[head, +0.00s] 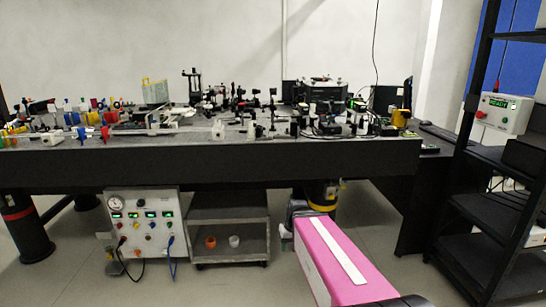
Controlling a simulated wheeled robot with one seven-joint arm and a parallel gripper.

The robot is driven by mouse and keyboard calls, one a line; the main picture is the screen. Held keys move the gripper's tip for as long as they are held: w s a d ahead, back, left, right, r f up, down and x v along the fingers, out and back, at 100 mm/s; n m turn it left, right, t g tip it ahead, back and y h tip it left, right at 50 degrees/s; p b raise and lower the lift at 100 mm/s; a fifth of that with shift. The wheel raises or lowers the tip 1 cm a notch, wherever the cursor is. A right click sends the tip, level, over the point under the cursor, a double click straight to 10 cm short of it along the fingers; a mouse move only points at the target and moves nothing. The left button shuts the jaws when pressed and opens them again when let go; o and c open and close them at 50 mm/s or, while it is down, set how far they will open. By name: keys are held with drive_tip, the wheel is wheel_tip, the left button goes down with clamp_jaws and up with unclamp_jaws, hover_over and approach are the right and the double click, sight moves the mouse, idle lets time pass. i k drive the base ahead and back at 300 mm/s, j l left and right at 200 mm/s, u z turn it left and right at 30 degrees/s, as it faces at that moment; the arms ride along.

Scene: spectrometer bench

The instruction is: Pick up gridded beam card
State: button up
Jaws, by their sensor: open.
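I cannot pick out the gridded beam card for certain in the head view. The optical table (150,172) stretches across the view, and many small parts crowd its top. A small pale upright piece (218,130) stands near the middle of the table top; it is too small to tell whether it bears a grid.
A greenish holder (155,92) stands at the back left of the table top. Below are a control box (146,228) with cables and a grey cart (229,240). A dark shelf rack (490,205) stands at right. Floor at lower left is clear.

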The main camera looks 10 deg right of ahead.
sight(272, 129)
drive_tip(key=i+l+u, duration=0.2)
drive_tip(key=l+u, duration=0.15)
drive_tip(key=l, duration=0.25)
drive_tip(key=i+l+u, duration=0.1)
drive_tip(key=l+u, duration=0.25)
drive_tip(key=l, duration=0.25)
drive_tip(key=l+u, duration=0.3)
drive_tip(key=l, duration=0.35)
